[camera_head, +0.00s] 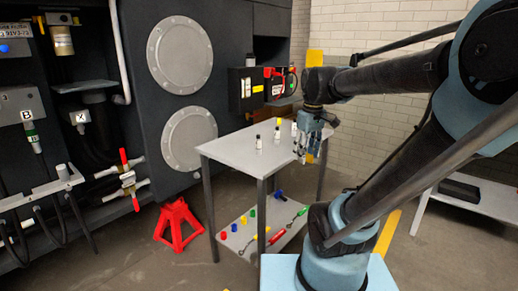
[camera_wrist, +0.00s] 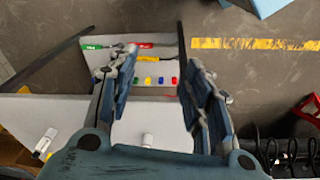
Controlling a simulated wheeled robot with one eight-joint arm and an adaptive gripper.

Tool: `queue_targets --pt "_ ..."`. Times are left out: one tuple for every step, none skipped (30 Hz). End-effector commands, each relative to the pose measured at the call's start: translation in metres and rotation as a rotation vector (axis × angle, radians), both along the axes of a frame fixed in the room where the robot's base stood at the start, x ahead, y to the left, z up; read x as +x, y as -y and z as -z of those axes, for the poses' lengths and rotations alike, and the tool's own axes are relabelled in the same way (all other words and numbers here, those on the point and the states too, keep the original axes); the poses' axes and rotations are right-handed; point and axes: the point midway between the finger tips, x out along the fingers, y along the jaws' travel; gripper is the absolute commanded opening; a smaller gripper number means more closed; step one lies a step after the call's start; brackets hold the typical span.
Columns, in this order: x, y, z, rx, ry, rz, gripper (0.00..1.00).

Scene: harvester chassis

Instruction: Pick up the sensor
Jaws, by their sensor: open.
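Several small white sensor-like cylinders stand on the grey table (camera_head: 225,150). One with a dark top (camera_head: 258,142) stands nearest the middle, another (camera_head: 277,134) stands behind it, and a third (camera_head: 294,130) is close to my arm. I cannot tell which is the sensor. My gripper (camera_head: 303,152) is open, pointing down over the table's right part. In the wrist view my gripper (camera_wrist: 156,75) has its fingers spread wide, with nothing held. Another white piece (camera_wrist: 45,143) shows at left.
The lower shelf (camera_head: 240,226) holds coloured caps and tools. A red jack stand (camera_head: 178,226) is on the floor left of the table. The dark chassis wall stands behind. A white bench (camera_head: 480,195) is at right. Open floor lies in front.

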Motion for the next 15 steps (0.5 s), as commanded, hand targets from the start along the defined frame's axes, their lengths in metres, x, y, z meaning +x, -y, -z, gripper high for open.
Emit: queue_targets --pt "0.015 -0.008 -0.013 -0.006 -0.005 -0.06 0.46" --pt "0.023 -0.012 -0.019 -0.01 -0.01 -0.097 0.46" --pt "0.033 -0.018 -0.027 -0.015 -0.015 -0.148 0.46" --pt "0.041 -0.022 -0.034 -0.02 -0.019 -0.185 0.46" --pt "0.049 -0.027 -0.04 -0.023 -0.023 -0.223 0.46" --pt "0.06 -0.033 -0.047 -0.028 -0.027 -0.274 0.46" --pt "0.067 -0.039 -0.052 -0.031 -0.031 -0.312 0.46" --pt "0.076 -0.044 -0.058 -0.034 -0.034 -0.35 0.46" --pt "0.086 -0.051 -0.064 -0.039 -0.04 -0.401 0.46" --pt "0.094 -0.057 -0.069 -0.042 -0.044 -0.439 0.46" --pt "0.101 -0.062 -0.073 -0.045 -0.048 -0.477 0.46" --pt "0.112 -0.07 -0.079 -0.049 -0.052 -0.527 0.46" --pt "0.12 -0.076 -0.084 -0.052 -0.056 -0.565 0.46" --pt "0.128 -0.083 -0.087 -0.055 -0.059 -0.603 0.46" --pt "0.138 -0.091 -0.092 -0.059 -0.064 -0.653 0.46"
